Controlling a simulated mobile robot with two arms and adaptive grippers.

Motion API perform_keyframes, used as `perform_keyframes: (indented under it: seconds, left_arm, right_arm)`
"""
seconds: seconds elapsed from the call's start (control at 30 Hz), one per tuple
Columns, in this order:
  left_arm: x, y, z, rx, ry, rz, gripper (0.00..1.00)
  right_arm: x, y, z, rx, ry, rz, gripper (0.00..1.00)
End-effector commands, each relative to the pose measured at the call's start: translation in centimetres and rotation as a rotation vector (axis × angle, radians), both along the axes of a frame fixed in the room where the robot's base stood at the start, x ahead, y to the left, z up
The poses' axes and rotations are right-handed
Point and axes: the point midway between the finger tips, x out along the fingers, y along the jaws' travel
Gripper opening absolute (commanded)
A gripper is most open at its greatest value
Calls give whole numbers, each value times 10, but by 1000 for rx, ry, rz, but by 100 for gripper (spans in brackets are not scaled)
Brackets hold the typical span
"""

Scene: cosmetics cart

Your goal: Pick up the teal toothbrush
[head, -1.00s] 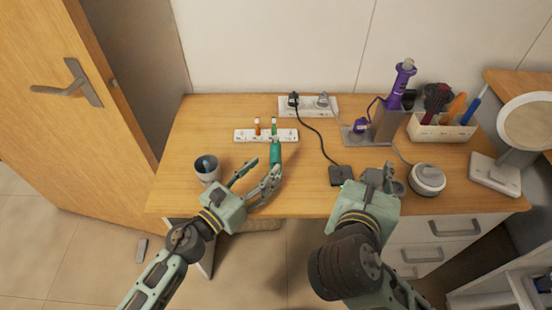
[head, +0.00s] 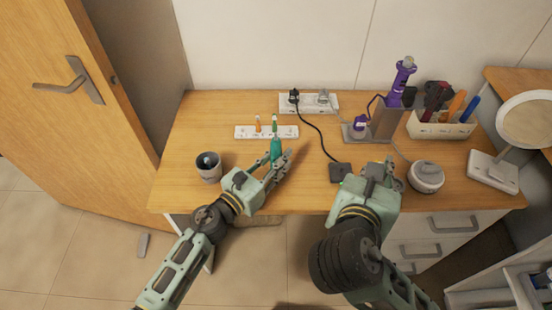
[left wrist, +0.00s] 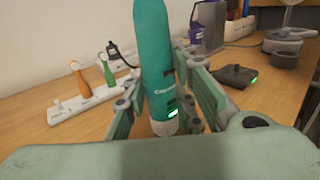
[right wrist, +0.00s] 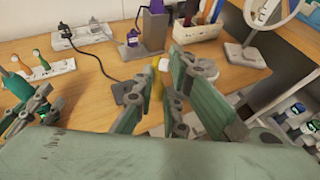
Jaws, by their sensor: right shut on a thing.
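The teal toothbrush (head: 276,148) stands upright on the wooden desk in front of the white strip holder. In the left wrist view its teal body (left wrist: 154,55) rises between the fingers of my left gripper (left wrist: 158,88), its white base low between them. My left gripper (head: 284,163) is open, with a finger on each side of the toothbrush; I cannot tell whether they touch it. My right gripper (head: 380,176) is over the desk's front right part. In the right wrist view, its fingers (right wrist: 172,85) are shut on a small yellow thing (right wrist: 156,84), mostly hidden.
The white holder (head: 245,132) carries an orange piece (head: 258,124) and a green piece (head: 275,121). A power strip (head: 309,101), a black block (head: 341,172), a purple device (head: 401,80) and a round white device (head: 426,177) are nearby.

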Motion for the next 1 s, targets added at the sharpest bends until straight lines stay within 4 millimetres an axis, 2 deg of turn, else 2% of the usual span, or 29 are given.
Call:
perform_keyframes:
  seconds: [0.03, 0.23, 0.63, 0.77, 0.9, 1.0]
  left_arm:
    - [0, 0, 0, 0, 0, 0, 17]
    - [0, 0, 0, 0, 0, 0, 0]
    - [0, 0, 6, 1, -2, 0, 0]
    - [0, 0, 20, 3, -4, -2, 0]
    - [0, 1, 48, 4, -6, -2, 0]
    - [-11, -19, 61, -1, -2, -5, 0]
  right_arm:
    - [0, 0, 0, 0, 0, 0, 1]
    - [0, 0, 0, 0, 0, 0, 1]
    - [0, 0, 3, 0, 0, 0, 1]
    - [0, 0, 11, 0, 0, 0, 1]
    - [0, 0, 30, 0, 0, 0, 1]
    - [0, 0, 42, 0, 0, 0, 1]
